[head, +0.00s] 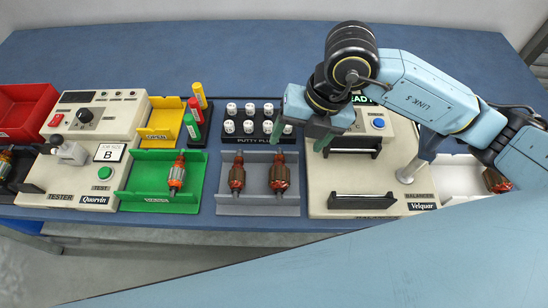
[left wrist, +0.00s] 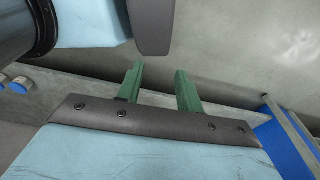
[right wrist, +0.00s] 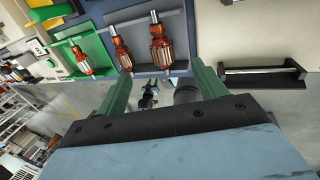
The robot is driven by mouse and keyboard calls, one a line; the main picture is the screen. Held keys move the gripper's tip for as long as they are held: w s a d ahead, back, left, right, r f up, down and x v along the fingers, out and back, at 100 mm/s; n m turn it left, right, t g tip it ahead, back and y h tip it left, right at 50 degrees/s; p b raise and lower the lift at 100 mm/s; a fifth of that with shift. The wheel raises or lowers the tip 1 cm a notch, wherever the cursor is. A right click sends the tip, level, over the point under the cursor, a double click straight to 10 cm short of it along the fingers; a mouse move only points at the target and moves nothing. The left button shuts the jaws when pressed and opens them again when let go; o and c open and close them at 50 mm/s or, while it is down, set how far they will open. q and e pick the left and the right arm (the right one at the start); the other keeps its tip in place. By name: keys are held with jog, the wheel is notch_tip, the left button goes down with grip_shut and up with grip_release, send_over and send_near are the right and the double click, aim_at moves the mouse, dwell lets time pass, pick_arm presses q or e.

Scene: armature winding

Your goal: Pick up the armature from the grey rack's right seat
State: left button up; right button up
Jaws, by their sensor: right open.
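The grey rack (head: 258,209) holds two copper-wound armatures side by side. The right seat's armature (head: 279,174) stands lengthwise in the rack, with the left seat's armature (head: 237,174) beside it. The right wrist view also shows the right armature (right wrist: 160,48) and the left one (right wrist: 122,54), ahead of the fingers. My right gripper (head: 300,135) is open and empty, above and behind the rack near the putty plugs. My left gripper (left wrist: 160,85) shows only in the left wrist view; its fingers are apart with nothing between them.
Left of the rack is a green tray (head: 131,198) with another armature. Behind the rack stands a black block (head: 262,138) of white putty plugs. A white tray (head: 455,188) lies further right.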

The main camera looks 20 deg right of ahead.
aim_at(283, 169)
jog(key=x, duration=0.6)
jog(key=shift+s+a+f+b, duration=0.1)
jog(key=shift+s+f+b, duration=0.05)
jog(key=shift+s+b, duration=0.2)
jog(key=shift+f, duration=0.25)
jog(key=x, duration=0.2)
jog(key=shift+a+f, duration=0.1)
jog(key=shift+f, duration=0.25)
jog(key=shift+x, duration=1.15)
jog(key=shift+f, duration=0.2)
jog(key=shift+c, duration=0.2)
pick_arm(q)
jog(key=shift+g, duration=0.4)
jog(key=s, duration=0.1)
jog(key=s+f, duration=0.1)
jog(key=s, duration=0.2)
jog(key=shift+s+a+f, duration=0.15)
jog(key=shift+s+f, duration=0.1)
jog(key=shift+s, duration=0.1)
pick_arm(e)
jog(key=shift+a, duration=0.1)
jog(key=c, duration=1.3)
